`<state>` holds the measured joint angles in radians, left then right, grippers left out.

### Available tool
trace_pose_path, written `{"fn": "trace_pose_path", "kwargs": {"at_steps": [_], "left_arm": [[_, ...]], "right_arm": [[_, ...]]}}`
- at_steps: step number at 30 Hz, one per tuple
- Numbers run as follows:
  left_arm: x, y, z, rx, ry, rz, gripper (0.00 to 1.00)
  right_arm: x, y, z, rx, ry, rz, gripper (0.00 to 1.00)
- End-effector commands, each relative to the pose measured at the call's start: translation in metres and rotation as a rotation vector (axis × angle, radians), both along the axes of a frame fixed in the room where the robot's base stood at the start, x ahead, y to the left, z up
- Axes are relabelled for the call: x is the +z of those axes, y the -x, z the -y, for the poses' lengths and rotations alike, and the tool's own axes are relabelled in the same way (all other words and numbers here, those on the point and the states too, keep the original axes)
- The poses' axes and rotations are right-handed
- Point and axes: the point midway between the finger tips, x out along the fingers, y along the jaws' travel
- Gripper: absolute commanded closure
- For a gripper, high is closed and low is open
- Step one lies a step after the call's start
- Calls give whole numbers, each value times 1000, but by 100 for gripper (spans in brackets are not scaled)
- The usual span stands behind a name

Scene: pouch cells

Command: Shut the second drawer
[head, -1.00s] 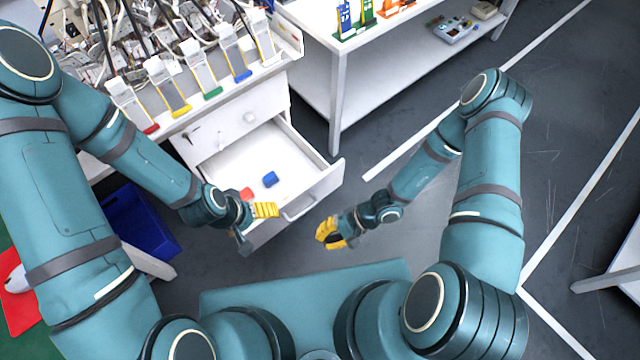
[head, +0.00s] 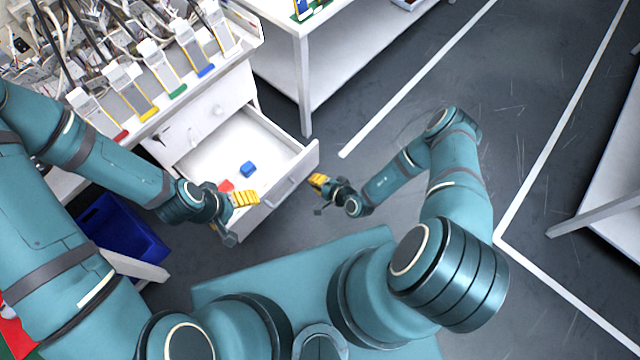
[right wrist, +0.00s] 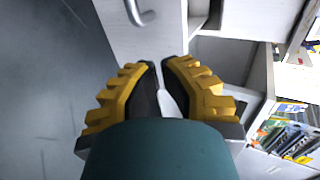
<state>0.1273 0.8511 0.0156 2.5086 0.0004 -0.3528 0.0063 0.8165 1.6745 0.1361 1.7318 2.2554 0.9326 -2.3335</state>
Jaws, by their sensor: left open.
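A white drawer (head: 212,155) stands pulled out of the white cabinet, below a shut top drawer (head: 213,115). A blue block (head: 248,169) and a red block (head: 226,186) lie inside it. Its front panel (head: 300,168) faces me; a bar handle (right wrist: 143,14) shows in the right wrist view. My left gripper (head: 246,199) is open, at the left part of the drawer front, overlapping it in the head view. My right gripper (head: 318,181) is just in front of the panel's right end, seemingly apart from it. Its fingertips (right wrist: 158,64) are close together with a narrow gap.
A workbench with cables and several colour-tipped holders (head: 150,55) is above the drawers. A blue bin (head: 120,232) stands on the floor at left. A white table (head: 304,80) stands behind the drawer at right.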

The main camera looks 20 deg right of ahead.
Motion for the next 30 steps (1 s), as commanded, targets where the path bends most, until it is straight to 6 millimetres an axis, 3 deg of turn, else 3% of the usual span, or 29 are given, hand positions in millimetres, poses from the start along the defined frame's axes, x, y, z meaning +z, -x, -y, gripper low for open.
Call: {"fn": "trace_pose_path", "kwargs": {"at_steps": [8, 15, 30], "left_arm": [[-22, 2, 0, -6, 1, -5, 12], [-30, 0, 0, -5, 1, 0, 12], [-31, -1, 0, -5, 0, 2, 12]], "right_arm": [[-31, -41, -24, 0, -2, 1, 100], [-29, -68, -39, 0, -2, 0, 100], [-27, -76, -44, 2, -1, -1, 100]]}}
